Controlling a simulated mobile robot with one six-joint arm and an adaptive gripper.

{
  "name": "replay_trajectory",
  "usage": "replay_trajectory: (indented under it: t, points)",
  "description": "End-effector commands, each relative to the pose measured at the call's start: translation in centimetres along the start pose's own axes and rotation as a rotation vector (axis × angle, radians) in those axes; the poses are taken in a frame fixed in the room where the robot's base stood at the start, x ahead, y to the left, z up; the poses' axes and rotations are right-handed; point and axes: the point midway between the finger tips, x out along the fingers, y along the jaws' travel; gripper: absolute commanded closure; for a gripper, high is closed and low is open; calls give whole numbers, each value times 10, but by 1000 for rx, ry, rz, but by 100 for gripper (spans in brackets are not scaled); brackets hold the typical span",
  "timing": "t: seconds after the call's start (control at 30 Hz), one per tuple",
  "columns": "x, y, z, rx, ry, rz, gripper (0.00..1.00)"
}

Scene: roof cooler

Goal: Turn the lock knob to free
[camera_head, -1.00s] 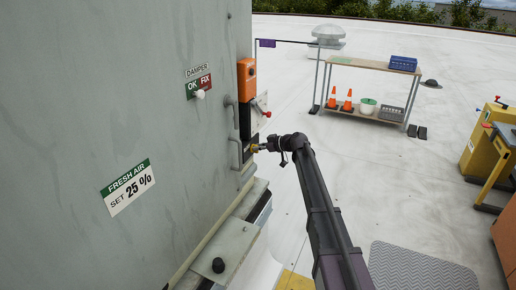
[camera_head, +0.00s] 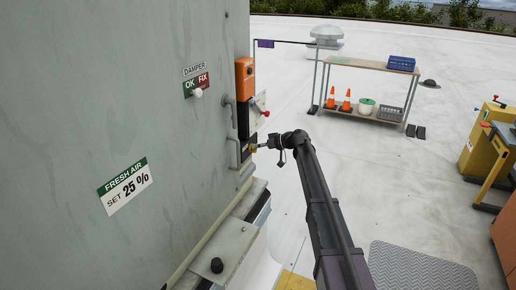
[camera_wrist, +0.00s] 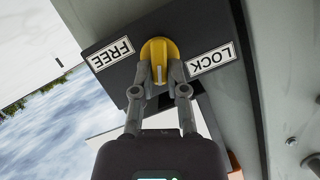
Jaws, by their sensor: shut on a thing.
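The yellow lock knob (camera_wrist: 158,50) sits on a dark plate (camera_wrist: 125,72) between a FREE label (camera_wrist: 110,53) and a LOCK label (camera_wrist: 211,59) in the wrist view. My gripper (camera_wrist: 160,78) is shut on the knob, with one finger on each side of its ridge. The ridge lies roughly along the gripper, between the two labels. In the head view my gripper (camera_head: 258,147) reaches the side of the grey cabinet (camera_head: 120,110), and the knob there is mostly hidden and small.
An orange box (camera_head: 245,80) and a handle (camera_head: 236,155) are on the cabinet near my gripper. A shelf (camera_head: 372,66) with cones stands behind. The white roof to the right is mostly open.

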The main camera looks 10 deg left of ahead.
Motion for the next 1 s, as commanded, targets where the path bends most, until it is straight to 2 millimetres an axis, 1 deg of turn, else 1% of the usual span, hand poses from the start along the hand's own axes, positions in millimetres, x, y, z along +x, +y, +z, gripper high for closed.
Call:
replay_trajectory:
  t: [0.03,1.0]
  points:
    - [7,0,0,39,-4,-26,100]
    - [10,7,7,872,-12,-368,100]
